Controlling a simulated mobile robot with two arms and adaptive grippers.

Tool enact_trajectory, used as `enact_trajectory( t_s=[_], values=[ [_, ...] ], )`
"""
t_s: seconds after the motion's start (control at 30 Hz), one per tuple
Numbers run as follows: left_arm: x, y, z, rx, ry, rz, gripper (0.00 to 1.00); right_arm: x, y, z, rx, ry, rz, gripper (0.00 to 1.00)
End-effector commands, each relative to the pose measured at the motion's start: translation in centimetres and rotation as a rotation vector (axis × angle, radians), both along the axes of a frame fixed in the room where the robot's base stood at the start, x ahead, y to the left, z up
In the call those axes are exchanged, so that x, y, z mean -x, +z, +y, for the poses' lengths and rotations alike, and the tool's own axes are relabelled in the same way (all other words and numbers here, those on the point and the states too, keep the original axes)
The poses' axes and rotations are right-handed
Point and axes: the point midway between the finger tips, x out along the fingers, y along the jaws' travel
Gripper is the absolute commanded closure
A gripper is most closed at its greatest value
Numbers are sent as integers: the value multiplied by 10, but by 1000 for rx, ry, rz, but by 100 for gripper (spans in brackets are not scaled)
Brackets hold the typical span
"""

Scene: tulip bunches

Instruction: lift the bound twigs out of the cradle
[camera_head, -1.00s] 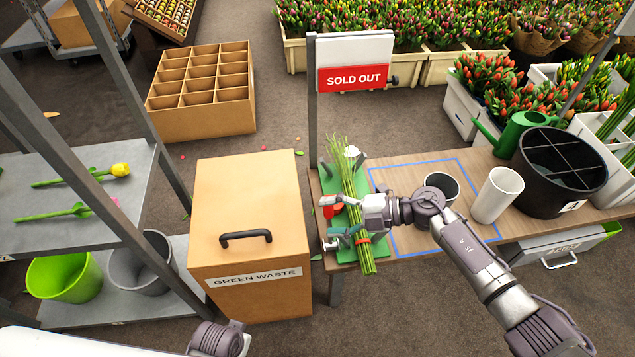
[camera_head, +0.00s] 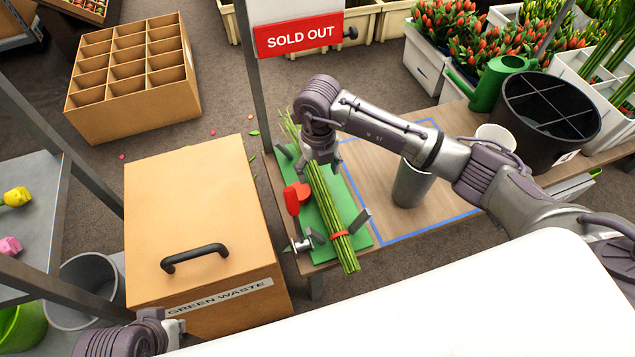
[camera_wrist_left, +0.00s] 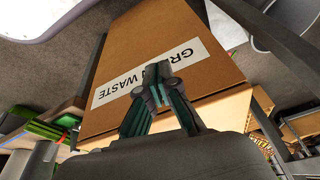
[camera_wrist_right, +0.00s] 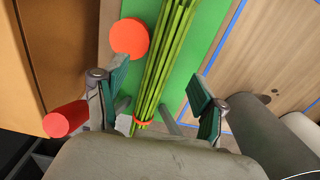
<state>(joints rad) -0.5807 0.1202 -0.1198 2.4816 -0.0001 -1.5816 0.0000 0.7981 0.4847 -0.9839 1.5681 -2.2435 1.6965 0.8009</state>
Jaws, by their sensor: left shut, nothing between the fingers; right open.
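The bound twigs (camera_head: 330,212) are a long green bundle with a red band near the front end. They lie in the cradle (camera_head: 362,218), a green board with grey prongs at the left end of the table. My right gripper (camera_head: 316,160) is above the bundle, pointing down. In the right wrist view the twigs (camera_wrist_right: 165,60) run between its two open fingers (camera_wrist_right: 155,95), with space on both sides. In the left wrist view my left gripper (camera_wrist_left: 160,88) is shut and empty, in front of the green waste bin. Its arm shows at the bottom left of the head view.
The green waste bin (camera_head: 195,205) stands left of the table. A red knob (camera_head: 296,198) sits beside the twigs. A grey cup (camera_head: 411,184), a white cup (camera_head: 497,138) and a black divided bucket (camera_head: 560,110) are to the right. The sold-out sign (camera_head: 300,36) stands behind.

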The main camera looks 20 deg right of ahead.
Motion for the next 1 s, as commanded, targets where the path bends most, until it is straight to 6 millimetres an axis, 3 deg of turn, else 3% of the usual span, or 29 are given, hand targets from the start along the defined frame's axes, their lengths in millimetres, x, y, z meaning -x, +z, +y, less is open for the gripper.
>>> enact_trajectory(
  t_s=[0.17, 0.33, 0.43, 0.77, 1.0],
  values=[
    [0, -5, 0, 0, 0, -1, 100, -2, -13, -1, 0, -1, 0, 30],
    [0, -15, 0, 0, 0, 0, 100, -8, -42, -4, -1, -1, 2, 30],
    [-17, -11, -5, 16, -7, -78, 100, -8, -50, -3, -1, 0, 0, 30],
    [-27, -7, -8, 26, -10, -127, 100, -8, -57, -4, -1, 0, 0, 30],
    [-27, -7, -8, 26, -10, -126, 100, -8, -56, -4, -1, 0, -1, 66]
  ],
)
